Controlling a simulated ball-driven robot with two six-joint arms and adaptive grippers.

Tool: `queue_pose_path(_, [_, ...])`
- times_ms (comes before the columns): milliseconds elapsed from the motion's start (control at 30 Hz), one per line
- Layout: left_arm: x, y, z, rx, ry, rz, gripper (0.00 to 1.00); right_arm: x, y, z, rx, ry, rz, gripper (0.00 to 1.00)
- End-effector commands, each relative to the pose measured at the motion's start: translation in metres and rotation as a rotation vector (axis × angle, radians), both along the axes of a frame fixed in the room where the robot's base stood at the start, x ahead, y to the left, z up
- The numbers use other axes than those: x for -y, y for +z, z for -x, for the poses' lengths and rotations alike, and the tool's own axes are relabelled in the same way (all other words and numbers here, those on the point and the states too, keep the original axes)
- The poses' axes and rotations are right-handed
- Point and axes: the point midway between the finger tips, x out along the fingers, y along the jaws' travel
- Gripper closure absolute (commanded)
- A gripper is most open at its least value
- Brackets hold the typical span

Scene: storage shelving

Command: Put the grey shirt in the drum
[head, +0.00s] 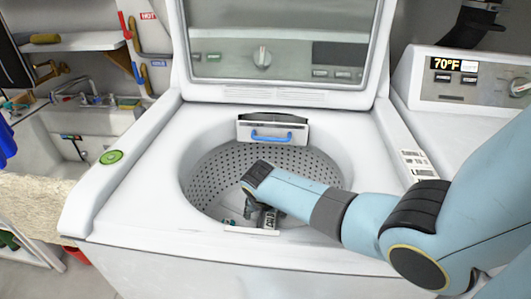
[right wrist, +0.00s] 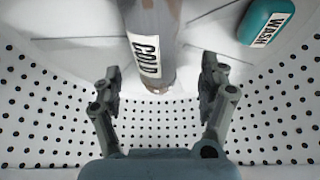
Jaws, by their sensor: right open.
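The perforated drum (head: 212,172) of the open top-load washer is in the middle of the head view. My right gripper (head: 262,213) reaches down into it. In the right wrist view my right gripper (right wrist: 160,82) is open, its fingers apart on either side of a grey, tube-like thing (right wrist: 148,30) labelled COLD. A label on a greyish thing also shows by the gripper in the head view (head: 269,219). I cannot tell whether this is the grey shirt; no other grey cloth is clear. My left gripper is not in view.
A teal block (right wrist: 266,20) labelled WASH lies near the tube-like thing. The washer's raised lid (head: 275,95) stands behind the drum. A tray with a blue handle (head: 271,137) sits at the drum's back rim. A sink (head: 75,135) is left, another machine (head: 455,125) right.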

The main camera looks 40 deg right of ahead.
Motion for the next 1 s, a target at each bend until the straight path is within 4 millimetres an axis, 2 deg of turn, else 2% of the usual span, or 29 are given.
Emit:
queue_pose_path(67, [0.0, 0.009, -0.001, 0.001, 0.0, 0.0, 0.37, 0.0, 0.012, 0.0, 0.0, 0.0, 0.0, 0.23])
queue_pose_path(300, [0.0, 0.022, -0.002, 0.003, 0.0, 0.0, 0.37, -0.013, 0.053, 0.01, 0.003, 0.001, 0.0, 0.23])
queue_pose_path(500, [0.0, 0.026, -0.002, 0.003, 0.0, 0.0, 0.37, -0.021, 0.076, 0.016, 0.002, 0.001, 0.0, 0.23])
queue_pose_path(1000, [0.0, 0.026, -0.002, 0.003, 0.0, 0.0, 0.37, -0.022, 0.08, 0.017, 0.001, 0.0, 0.0, 0.23])
